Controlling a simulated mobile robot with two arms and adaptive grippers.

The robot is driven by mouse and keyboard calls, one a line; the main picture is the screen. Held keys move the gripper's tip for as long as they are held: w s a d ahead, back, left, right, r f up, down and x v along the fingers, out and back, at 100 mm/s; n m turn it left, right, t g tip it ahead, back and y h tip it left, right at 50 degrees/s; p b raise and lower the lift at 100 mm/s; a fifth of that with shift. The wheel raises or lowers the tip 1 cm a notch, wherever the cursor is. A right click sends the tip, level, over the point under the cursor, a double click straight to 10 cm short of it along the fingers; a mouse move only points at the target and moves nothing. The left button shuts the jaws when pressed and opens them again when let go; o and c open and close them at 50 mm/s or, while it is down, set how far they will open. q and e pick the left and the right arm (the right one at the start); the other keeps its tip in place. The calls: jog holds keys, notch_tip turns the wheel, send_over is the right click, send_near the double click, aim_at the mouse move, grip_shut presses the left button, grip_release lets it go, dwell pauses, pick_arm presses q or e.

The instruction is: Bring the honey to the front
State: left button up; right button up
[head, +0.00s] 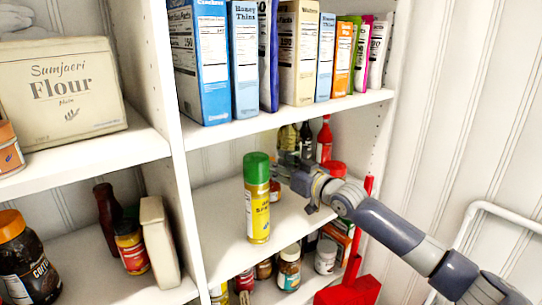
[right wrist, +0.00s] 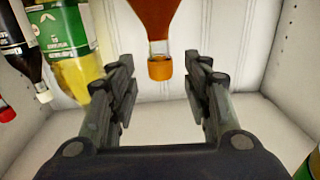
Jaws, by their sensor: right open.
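In the right wrist view, which looks upside down, an amber bottle with an orange cap (right wrist: 160,40) shows straight ahead; it looks like the honey, though no label can be read. My right gripper (right wrist: 162,75) is open, with the bottle's cap end seen between its fingers and no clear grip on it. In the head view my right gripper (head: 280,168) reaches into the middle shelf, behind and right of a yellow spray can with a green cap (head: 257,205). I cannot pick out the amber bottle there. My left gripper is not in view.
An oil bottle with a green label (right wrist: 72,45) and a dark bottle (right wrist: 22,45) stand beside the amber one. A red bottle (head: 324,140) is at the back right. Boxes (head: 299,55) fill the shelf above. The middle shelf's front left (head: 220,225) is clear.

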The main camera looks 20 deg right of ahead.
jog(key=shift+x, duration=1)
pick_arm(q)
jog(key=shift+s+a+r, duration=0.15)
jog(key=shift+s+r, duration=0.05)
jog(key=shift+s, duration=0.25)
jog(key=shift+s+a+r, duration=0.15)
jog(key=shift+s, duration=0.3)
pick_arm(e)
jog(key=shift+w+a, duration=0.2)
jog(key=shift+w, duration=0.2)
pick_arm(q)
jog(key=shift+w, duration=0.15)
pick_arm(e)
grip_shut()
